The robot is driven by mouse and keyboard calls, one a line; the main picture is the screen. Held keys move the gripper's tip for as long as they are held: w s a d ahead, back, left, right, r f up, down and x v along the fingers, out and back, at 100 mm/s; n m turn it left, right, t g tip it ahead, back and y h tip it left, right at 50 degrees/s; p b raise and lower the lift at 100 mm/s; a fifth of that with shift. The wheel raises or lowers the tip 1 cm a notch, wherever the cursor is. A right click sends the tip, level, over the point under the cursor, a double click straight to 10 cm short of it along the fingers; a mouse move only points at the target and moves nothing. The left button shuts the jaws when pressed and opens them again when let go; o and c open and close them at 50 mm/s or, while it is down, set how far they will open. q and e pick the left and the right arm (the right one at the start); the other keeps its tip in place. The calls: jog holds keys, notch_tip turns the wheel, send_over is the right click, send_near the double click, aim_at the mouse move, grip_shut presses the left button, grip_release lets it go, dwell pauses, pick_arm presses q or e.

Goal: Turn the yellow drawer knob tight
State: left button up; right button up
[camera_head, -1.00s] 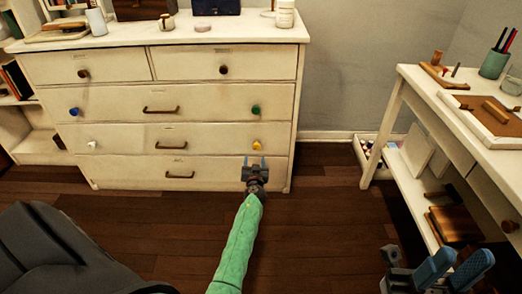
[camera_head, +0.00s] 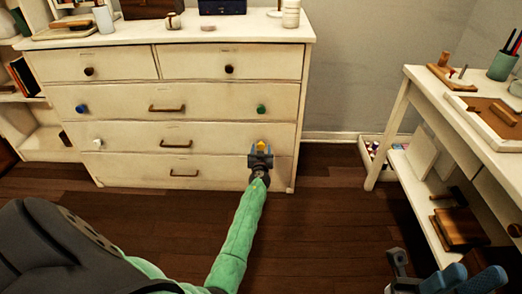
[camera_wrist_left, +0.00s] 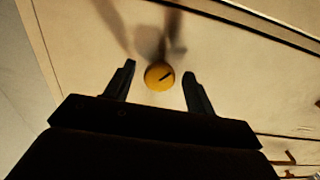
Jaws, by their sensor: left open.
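The yellow knob (camera_head: 261,145) is on the right side of a lower drawer of the white dresser (camera_head: 110,160). In the left wrist view the knob (camera_wrist_left: 159,77) is round, with a dark slot-like mark on its face. My left gripper (camera_head: 261,157) is open in front of it. In the wrist view the left gripper's fingers (camera_wrist_left: 158,84) stand on either side of the knob, with a visible gap on each side. My right gripper (camera_head: 440,278) is partly in view at the bottom right, away from the dresser. Its opening is unclear.
A green knob (camera_head: 261,109) sits above the yellow one, and a white knob (camera_head: 98,142) is at the far left of the same drawer. A white desk (camera_head: 405,90) stands at the right. The dark wooden floor (camera_head: 310,215) before the dresser is clear.

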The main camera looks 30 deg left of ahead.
pick_arm(q)
jog(key=shift+w, duration=0.1)
jog(key=c, duration=0.9)
jog(key=shift+c, duration=0.2)
